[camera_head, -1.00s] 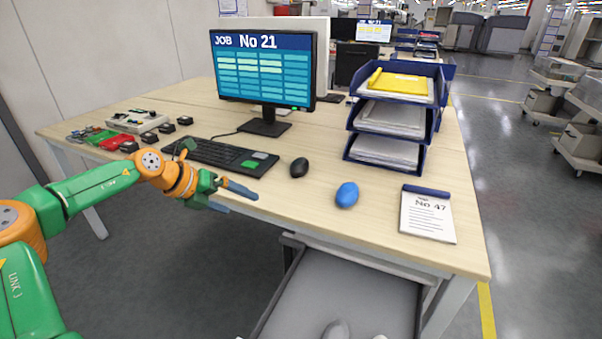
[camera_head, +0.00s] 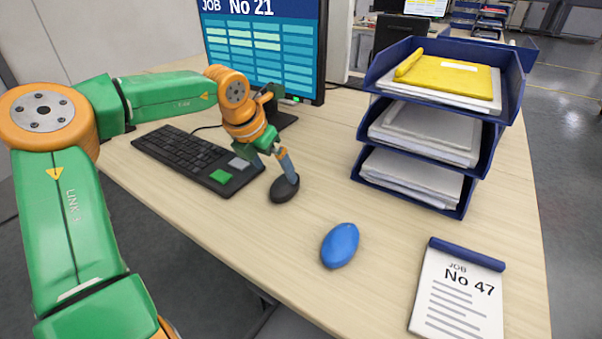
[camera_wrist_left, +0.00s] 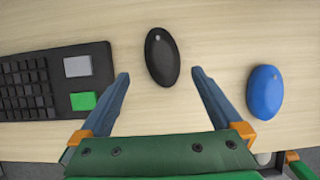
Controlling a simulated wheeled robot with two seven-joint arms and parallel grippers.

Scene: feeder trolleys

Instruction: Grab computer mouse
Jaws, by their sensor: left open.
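The black computer mouse (camera_head: 284,190) lies on the desk to the right of the keyboard. In the left wrist view the mouse (camera_wrist_left: 161,57) lies ahead of and between the two blue fingertips, with a gap on each side. My left gripper (camera_head: 286,169) is open and points down at the mouse in the head view, its fingers partly in front of it. The left wrist view shows its fingers (camera_wrist_left: 160,73) spread and empty. A blue mouse-shaped object (camera_head: 340,245) lies to the right, also in the wrist view (camera_wrist_left: 265,92).
The black keyboard (camera_head: 185,151) lies left of the mouse, close to the left finger. A monitor (camera_head: 262,50) stands behind. Blue stacked trays (camera_head: 470,192) with papers stand at the right. A job pad (camera_head: 459,295) lies at the front right. Bare desk surrounds the blue object.

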